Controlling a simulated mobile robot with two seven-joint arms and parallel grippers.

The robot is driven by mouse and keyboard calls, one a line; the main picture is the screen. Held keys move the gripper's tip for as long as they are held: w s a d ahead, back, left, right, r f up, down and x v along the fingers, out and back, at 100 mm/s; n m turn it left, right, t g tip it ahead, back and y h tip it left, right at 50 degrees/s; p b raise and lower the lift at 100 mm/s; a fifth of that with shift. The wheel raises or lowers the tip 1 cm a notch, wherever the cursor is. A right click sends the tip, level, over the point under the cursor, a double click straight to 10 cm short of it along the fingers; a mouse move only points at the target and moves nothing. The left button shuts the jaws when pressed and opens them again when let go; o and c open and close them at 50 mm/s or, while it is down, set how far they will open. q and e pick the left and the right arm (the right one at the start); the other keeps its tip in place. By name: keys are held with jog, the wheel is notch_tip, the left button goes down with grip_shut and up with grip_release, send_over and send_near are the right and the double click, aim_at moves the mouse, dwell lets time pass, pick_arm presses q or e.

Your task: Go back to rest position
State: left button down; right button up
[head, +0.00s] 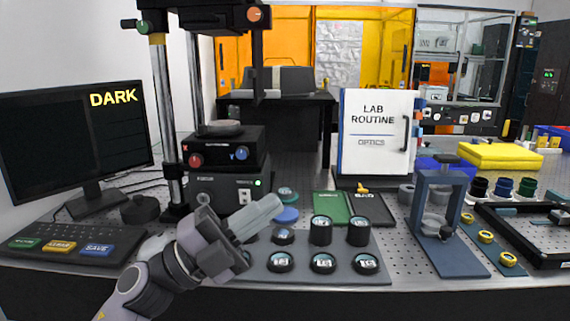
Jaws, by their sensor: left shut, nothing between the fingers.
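My left gripper (257,217) is shut and empty. The arm comes in from the lower left and hides the tray's left end. Several dark round optics stand on the tray, among them a taller one (320,231). My right gripper is not in view.
A monitor (75,140) reading "DARK" and a keypad (75,243) are at the left. A column instrument (160,110) rises behind my gripper. A blue-grey press frame (438,205) and a black-framed tray (530,240) stand at the right. A "LAB ROUTINE" binder (375,155) stands upright behind.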

pick_arm(q)
jog(key=s+a+f+n+t+y, duration=0.1)
jog(key=a+f+n+t+y, duration=0.3)
jog(key=f+n, duration=0.4)
jog(key=a+f+n+t+y+p, duration=0.1)
jog(key=a+f+n+t+y, duration=0.25)
jog(key=f+n+y, duration=0.45)
jog(key=s+a+f+n+t+y, duration=0.1)
jog(key=a+f+n+t+y, duration=0.3)
jog(key=f+n, duration=0.4)
jog(key=s+a+f+n+g+y, duration=0.2)
jog(key=s+f+g, duration=0.2)
jog(key=s+f, duration=0.4)
jog(key=s+a+f+n+g+y, duration=0.2)
jog(key=s+f+g, duration=0.3)
jog(key=s+f, duration=0.3)
notch_tip(320, 180, down, 3)
jog(key=shift+s+a+r+n+p, duration=0.1)
jog(key=shift+s+a+n+p, duration=0.25)
jog(key=shift+a, duration=0.45)
jog(key=shift+w, duration=0.15)
